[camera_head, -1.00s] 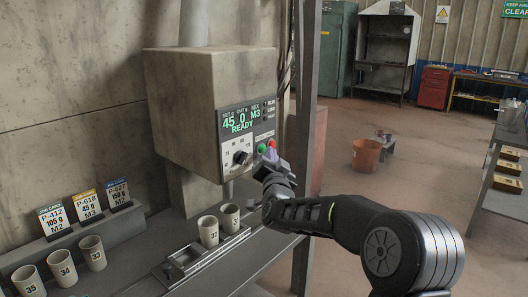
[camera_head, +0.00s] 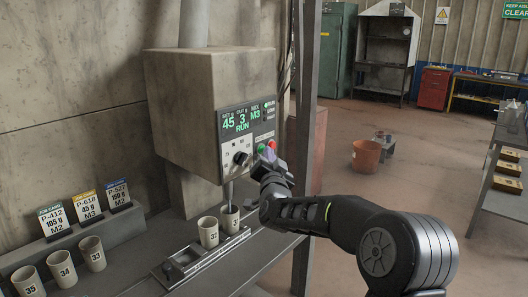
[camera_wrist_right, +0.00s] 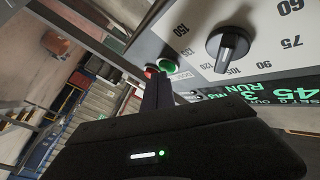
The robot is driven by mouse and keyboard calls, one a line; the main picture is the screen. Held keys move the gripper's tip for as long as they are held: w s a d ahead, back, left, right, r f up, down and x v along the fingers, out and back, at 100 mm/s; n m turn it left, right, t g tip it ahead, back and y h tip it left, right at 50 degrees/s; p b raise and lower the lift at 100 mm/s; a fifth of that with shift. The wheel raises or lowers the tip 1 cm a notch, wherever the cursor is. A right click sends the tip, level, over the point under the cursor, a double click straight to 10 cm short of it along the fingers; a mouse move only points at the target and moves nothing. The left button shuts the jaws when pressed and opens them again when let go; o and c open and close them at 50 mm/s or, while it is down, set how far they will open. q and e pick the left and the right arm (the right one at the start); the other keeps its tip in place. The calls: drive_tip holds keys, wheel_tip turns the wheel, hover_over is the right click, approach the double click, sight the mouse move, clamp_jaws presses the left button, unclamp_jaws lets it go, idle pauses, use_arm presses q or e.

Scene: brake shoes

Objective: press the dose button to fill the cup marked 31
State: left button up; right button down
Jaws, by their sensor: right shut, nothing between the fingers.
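The dosing machine (camera_head: 200,105) has a display (camera_head: 247,116) reading set 45, out 3, mix M3, RUN. The green button (camera_head: 261,147) and red button (camera_head: 271,144) sit below it; the green button (camera_wrist_right: 167,66) also shows in the right wrist view. My right gripper (camera_head: 267,157) is shut and empty, with its tips close to the buttons; contact cannot be told. A cup (camera_head: 230,223) stands under the spout, its number unreadable. A dark thin line runs from the spout into it. Cup 32 (camera_head: 208,233) stands beside it. My left gripper is out of view.
A dial (camera_head: 241,158) is left of the buttons. Cups 33 (camera_head: 93,254), 34 (camera_head: 64,269) and 35 (camera_head: 28,283) stand at the left, before three job cards (camera_head: 86,205). A metal post (camera_head: 306,120) rises just right of the machine.

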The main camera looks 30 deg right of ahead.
idle(0.4)
drive_tip(key=shift+s+d+b, duration=0.25)
drive_tip(key=shift+s+b, duration=0.5)
drive_tip(key=s+b, duration=0.1)
drive_tip(key=s, duration=0.1)
drive_tip(key=s+d+b, duration=0.1)
drive_tip(key=s+b, duration=0.1)
drive_tip(key=s, duration=0.1)
drive_tip(key=shift+d, duration=0.2)
drive_tip(key=shift+w, duration=0.1)
idle(0.7)
